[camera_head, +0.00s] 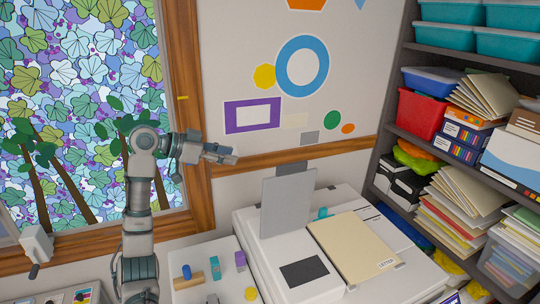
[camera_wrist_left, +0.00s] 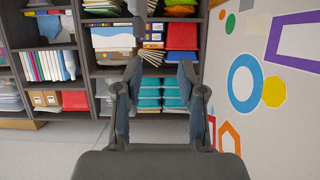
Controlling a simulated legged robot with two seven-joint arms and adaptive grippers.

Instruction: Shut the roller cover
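A white copier (camera_head: 262,262) stands at the lower middle of the head view. A flat grey panel (camera_head: 288,204), which looks like the roller cover, stands up steeply from its top, leaning slightly. A small teal part (camera_head: 322,213) shows just right of the panel. My left gripper (camera_head: 228,157) is up and to the left of the panel, in front of the wall, clear of it and touching nothing. In the left wrist view its two fingers (camera_wrist_left: 157,85) are spread with an empty gap. The panel is not in that view. My right gripper is not in view.
A tan folder (camera_head: 353,247) lies on the copier, right of a dark pad (camera_head: 303,271). Small blocks (camera_head: 188,279) sit on a surface left of the copier. A full shelf (camera_head: 415,140) stands at the right. A window (camera_head: 85,110) is behind my left arm.

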